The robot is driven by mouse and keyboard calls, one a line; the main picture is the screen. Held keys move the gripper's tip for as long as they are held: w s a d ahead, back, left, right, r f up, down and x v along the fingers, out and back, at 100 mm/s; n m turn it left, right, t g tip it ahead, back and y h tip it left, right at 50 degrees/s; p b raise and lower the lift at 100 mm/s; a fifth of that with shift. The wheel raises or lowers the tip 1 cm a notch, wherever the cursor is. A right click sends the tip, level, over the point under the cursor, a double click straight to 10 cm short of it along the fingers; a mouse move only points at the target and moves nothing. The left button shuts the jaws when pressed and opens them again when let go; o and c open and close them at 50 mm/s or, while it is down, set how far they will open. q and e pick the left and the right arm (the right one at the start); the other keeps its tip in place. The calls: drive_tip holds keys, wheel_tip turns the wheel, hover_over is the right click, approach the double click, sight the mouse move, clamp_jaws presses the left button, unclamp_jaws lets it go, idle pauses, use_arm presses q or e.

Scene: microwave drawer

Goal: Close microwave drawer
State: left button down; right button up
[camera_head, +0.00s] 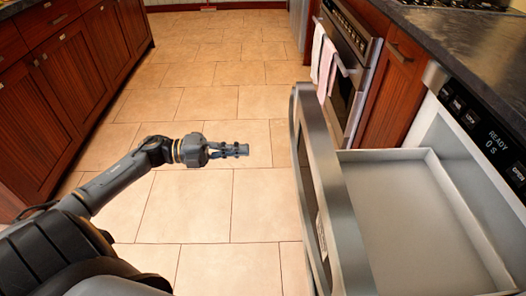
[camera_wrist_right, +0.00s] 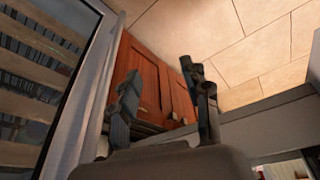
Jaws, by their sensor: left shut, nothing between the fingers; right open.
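The microwave drawer (camera_head: 412,220) is pulled out on the right in the head view, its grey inside bare and empty. Its dark and steel front panel (camera_head: 330,200) stands out over the floor. The microwave's control panel (camera_head: 490,140) reads "READY 0 S". My left gripper (camera_head: 240,150) is shut and empty, over the floor to the left of the drawer front and apart from it. My right gripper (camera_wrist_right: 165,95) shows only in the right wrist view. It is open with nothing between its fingers; its exact place relative to the drawer is unclear.
An oven (camera_head: 347,75) with pink and white towels (camera_head: 323,60) on its handle stands beyond the drawer. A dark countertop (camera_head: 470,45) runs above the microwave. Red-brown cabinets (camera_head: 60,90) line the left side. The tiled floor (camera_head: 215,100) between is clear.

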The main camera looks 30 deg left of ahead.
sight(300, 148)
use_arm(q)
drive_tip(key=b+x, duration=0.1)
drive_tip(key=x, duration=1.1)
drive_tip(key=shift+w+d, duration=0.2)
drive_tip(key=shift+w, duration=0.05)
use_arm(e)
drive_tip(key=shift+f, duration=0.6)
use_arm(q)
drive_tip(key=shift+d, duration=0.1)
